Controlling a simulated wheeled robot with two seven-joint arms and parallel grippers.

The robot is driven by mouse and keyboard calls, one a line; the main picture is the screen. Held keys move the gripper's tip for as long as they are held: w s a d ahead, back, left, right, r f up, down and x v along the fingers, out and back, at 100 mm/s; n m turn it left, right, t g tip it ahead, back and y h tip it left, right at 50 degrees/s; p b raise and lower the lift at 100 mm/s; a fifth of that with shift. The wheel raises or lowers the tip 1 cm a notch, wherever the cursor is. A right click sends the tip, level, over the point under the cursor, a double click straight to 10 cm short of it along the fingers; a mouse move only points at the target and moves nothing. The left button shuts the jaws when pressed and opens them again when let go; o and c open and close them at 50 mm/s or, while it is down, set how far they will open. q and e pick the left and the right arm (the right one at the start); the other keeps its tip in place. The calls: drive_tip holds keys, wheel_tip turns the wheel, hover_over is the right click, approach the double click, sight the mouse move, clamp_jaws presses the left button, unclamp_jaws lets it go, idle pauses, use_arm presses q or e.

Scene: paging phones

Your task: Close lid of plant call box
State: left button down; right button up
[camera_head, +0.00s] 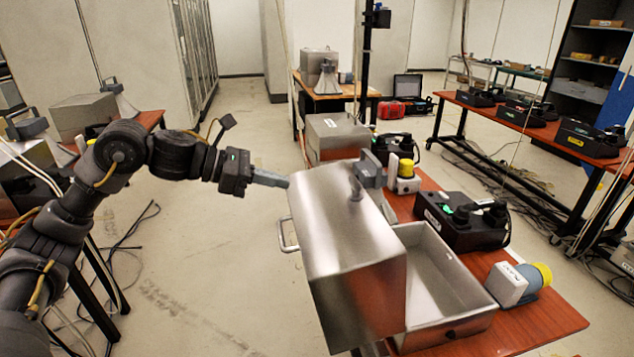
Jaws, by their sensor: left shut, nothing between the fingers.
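The plant call box is an open brushed-steel box on the wooden table in front of me. Its shallow base (462,306) is empty inside where I can see it. Its deep lid (338,226) is swung open to the left of the base, past the table's left side, with a bar handle (283,235) on its left face. My left gripper (284,182) is shut and empty. Its fingertips are at the lid's far left corner, above the handle; I cannot tell whether they touch it. My right gripper is out of view.
On the same table stand a black telephone (462,222), a grey-and-yellow device (520,283) and a closed steel box (337,135). Another table (497,112) with several black phones is at the right. Cables lie on the floor at left; the middle floor is clear.

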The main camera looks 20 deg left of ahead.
use_arm(q)
drive_tip(key=p, duration=0.4)
hover_over(336, 205)
drive_tip(key=s+a, duration=0.2)
drive_tip(key=a, duration=0.1)
wheel_tip(336, 205, down, 3)
drive_tip(key=shift+s+a+f, duration=0.1)
drive_tip(key=shift+s+a, duration=0.05)
drive_tip(key=w+d+p, duration=0.1)
drive_tip(key=d+p, duration=0.1)
drive_tip(key=shift+w+d+r, duration=0.2)
drive_tip(key=shift+w+d, duration=0.15)
drive_tip(key=shift+w+d+f, duration=0.1)
drive_tip(key=shift+w+d, duration=0.15)
drive_tip(key=shift+d, duration=0.1)
